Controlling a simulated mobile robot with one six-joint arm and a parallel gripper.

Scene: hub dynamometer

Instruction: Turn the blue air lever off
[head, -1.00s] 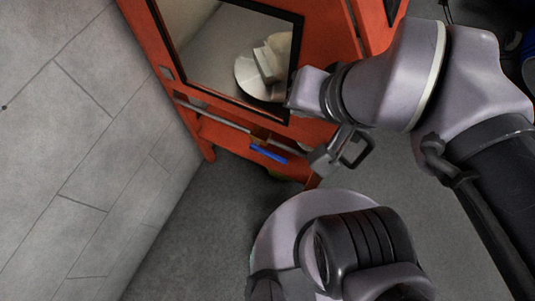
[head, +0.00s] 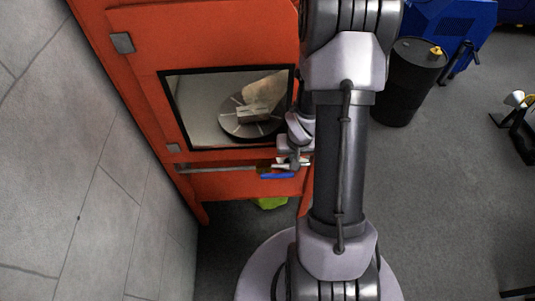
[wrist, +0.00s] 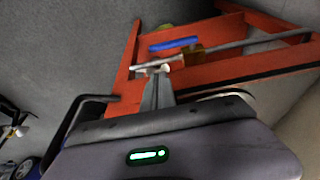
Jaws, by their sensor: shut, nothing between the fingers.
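The blue air lever (head: 277,176) is on the lower front of the orange cabinet, just below the window, and lies roughly along a grey pipe (head: 215,169). In the wrist view the blue lever (wrist: 173,45) is beyond my fingertips, beside a brass valve body (wrist: 195,55) on the pipe. My gripper (head: 293,163) is shut and empty, close to the lever's right end in the head view. In the wrist view its fingertips (wrist: 152,70) point toward the lever. A small gap shows in the picture; I cannot tell if they touch.
The orange cabinet (head: 120,80) has a dark-framed window with a round disc behind it. A grey wall (head: 90,180) is at the left. A black drum (head: 408,90) and a blue machine (head: 455,25) stand at the right.

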